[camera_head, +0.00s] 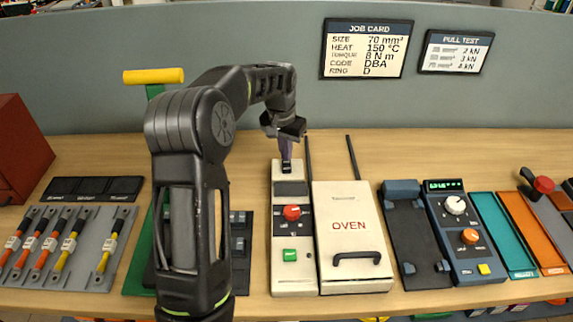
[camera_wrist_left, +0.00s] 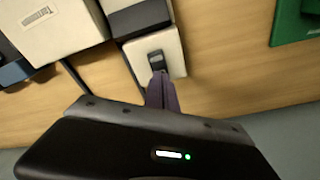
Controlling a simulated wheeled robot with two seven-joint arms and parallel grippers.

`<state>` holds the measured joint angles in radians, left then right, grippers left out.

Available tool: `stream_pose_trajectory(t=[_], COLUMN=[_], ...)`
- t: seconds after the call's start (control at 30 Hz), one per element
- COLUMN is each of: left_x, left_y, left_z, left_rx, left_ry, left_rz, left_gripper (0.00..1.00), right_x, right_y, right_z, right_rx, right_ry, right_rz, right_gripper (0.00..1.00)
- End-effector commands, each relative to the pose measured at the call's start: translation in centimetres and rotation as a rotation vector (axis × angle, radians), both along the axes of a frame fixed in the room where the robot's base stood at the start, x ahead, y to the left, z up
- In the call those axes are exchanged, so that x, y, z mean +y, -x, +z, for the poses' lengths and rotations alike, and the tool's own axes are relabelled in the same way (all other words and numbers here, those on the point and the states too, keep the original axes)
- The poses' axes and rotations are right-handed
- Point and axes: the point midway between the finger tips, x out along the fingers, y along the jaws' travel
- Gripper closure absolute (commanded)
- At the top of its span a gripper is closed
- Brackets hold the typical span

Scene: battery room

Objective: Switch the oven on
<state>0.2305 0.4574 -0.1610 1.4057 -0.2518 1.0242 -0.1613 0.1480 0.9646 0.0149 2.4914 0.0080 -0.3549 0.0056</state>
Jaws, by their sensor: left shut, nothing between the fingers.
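The oven has a cream lid (camera_head: 350,257) marked OVEN with a black handle, shut flat. Left of it is its cream control panel (camera_head: 281,279) with a red knob (camera_head: 292,212) and a green button (camera_head: 290,255). At the panel's back end a small black switch (camera_head: 287,167) sits on a raised cream block; it shows in the left wrist view (camera_wrist_left: 157,58). My left gripper (camera_head: 286,152) is shut and empty, pointing down at this switch. Its purple fingertips (camera_wrist_left: 161,82) are at the switch's edge; I cannot tell if they touch. My right gripper is out of view.
A job card (camera_head: 367,48) reads heat 150 °C. A grey tray of cables (camera_head: 90,280) lies at the left. A blue unit with knobs (camera_head: 455,250) and a black cradle (camera_head: 415,230) stand right of the oven. The bench behind the panel is clear.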

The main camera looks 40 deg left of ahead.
Motion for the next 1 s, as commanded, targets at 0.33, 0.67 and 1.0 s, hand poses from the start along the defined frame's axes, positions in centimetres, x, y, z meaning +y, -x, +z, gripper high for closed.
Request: stream_pose_trajectory(t=[0.33, 0.67, 1.0], left_x=[0.0, 0.0, 0.0], left_y=[-0.1, -0.1, -0.1], left_z=[3.6, 5.6, 5.6], left_rx=[-0.004, -0.004, -0.005], left_ry=[-0.001, -0.001, -0.001], left_rz=[0.000, 0.000, 0.000], left_gripper=[1.00, 1.00, 1.00], right_x=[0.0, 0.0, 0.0], right_y=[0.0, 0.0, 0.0], right_z=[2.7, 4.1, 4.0], right_rx=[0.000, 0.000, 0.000], right_ry=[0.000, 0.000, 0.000], right_rz=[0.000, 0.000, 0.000], right_gripper=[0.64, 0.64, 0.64])
